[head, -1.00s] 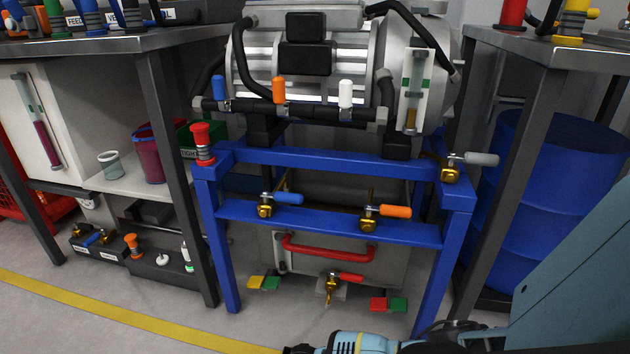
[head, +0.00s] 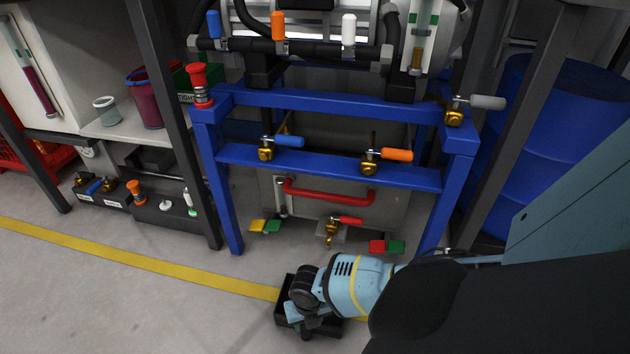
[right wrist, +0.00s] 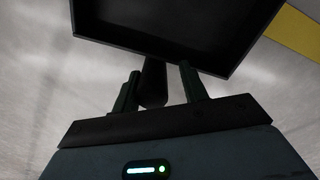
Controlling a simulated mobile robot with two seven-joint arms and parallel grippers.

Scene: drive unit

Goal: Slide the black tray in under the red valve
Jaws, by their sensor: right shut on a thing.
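The black tray (head: 283,311) is a shallow open box low over the floor, in front of the blue frame and near the yellow line. My right gripper (head: 310,324) is at its near side, partly hiding it. In the right wrist view the fingers (right wrist: 160,88) are shut on a dark tab at the near edge of the tray (right wrist: 172,60). I cannot tell whether the tray touches the floor. The red valve (head: 347,220), a brass tap with a red lever, hangs low under the tank, beyond the tray and slightly right. My left gripper is not in view.
The blue frame's legs (head: 226,215) stand either side of the valve. Yellow-green pedals (head: 265,226) and red-green pedals (head: 387,246) flank it near the floor. A red handle (head: 330,196) sits above it. Floor between tray and valve looks clear.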

